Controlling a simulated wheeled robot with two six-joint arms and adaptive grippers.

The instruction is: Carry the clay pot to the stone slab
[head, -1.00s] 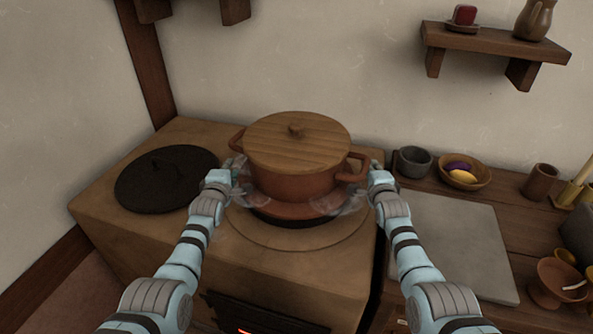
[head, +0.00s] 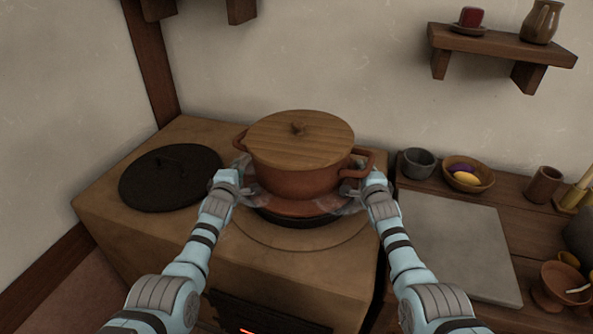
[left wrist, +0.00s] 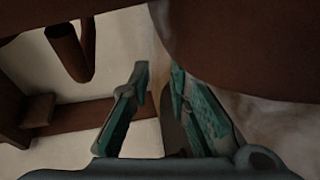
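The clay pot (head: 297,183), reddish brown with a flat wooden lid (head: 300,140) and two side handles, stands upright over the round dark plate of the stove. The grey stone slab (head: 460,245) lies empty on the counter to the right. My left gripper (head: 247,178) is beside the pot's left side, below the handle. In the left wrist view its fingers (left wrist: 158,72) are apart with nothing between them; the pot wall (left wrist: 240,45) fills the upper right. My right gripper (head: 352,186) is low by the right handle, its pale fingers apparently spread; contact is unclear.
A black round lid (head: 170,178) lies on the stove's (head: 130,225) left part. Behind the slab stand a grey cup (head: 417,163) and a bowl (head: 467,175) with coloured items. A brown cup (head: 543,184) and a clay dish (head: 560,285) are to the right. A shelf (head: 500,45) hangs above.

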